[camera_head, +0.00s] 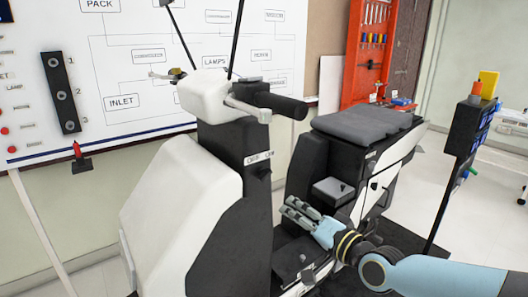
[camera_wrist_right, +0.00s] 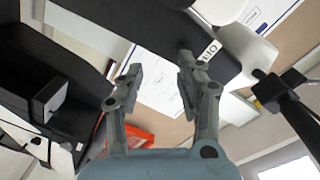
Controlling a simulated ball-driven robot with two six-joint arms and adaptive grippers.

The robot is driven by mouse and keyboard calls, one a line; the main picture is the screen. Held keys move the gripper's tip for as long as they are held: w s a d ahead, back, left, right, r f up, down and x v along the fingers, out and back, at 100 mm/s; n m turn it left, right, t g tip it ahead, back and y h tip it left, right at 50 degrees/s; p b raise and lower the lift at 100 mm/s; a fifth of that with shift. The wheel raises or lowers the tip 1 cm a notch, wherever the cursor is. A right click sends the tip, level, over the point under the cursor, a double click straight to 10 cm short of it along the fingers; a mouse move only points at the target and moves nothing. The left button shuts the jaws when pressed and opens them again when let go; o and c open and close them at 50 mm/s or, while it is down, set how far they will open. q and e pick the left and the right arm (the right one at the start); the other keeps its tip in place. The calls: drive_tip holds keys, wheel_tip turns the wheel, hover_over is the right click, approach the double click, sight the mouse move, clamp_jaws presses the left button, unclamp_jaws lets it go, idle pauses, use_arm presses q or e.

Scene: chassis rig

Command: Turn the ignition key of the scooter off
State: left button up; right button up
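The white and black scooter (camera_head: 190,205) fills the middle of the head view. Its black steering column (camera_head: 232,140) carries a small white label strip (camera_head: 258,158) that seems to read OFF and ON. The ignition key is too small and dark to make out by this label. My right gripper (camera_head: 290,208) is low and right of the column, over the footwell. In the right wrist view my right gripper (camera_wrist_right: 158,68) is open, with nothing between its fingers. The label (camera_wrist_right: 208,51) shows just right of the right fingertip there. My left gripper is not in view.
The handlebar grip (camera_head: 282,104) juts out above the column. The black seat (camera_head: 365,124) and a grey-topped box (camera_head: 333,190) stand right of it. A whiteboard (camera_head: 130,90) is behind. A dark panel on a post (camera_head: 468,125) stands at the right.

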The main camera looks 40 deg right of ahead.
drive_tip(key=t, duration=0.1)
approach(266, 177)
drive_tip(key=shift+m, duration=0.5)
drive_tip(key=w, duration=0.3)
drive_tip(key=w+b, duration=0.1)
drive_tip(key=w, duration=0.2)
drive_tip(key=w+d, duration=0.1)
drive_tip(key=w, duration=0.2)
drive_tip(key=shift+f+b, duration=0.1)
drive_tip(key=shift+b, duration=0.2)
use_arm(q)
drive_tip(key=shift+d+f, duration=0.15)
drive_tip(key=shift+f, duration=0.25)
use_arm(e)
drive_tip(key=shift+w, duration=0.3)
drive_tip(key=shift+c, duration=0.4)
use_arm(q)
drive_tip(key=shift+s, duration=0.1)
use_arm(e)
clamp_jaws()
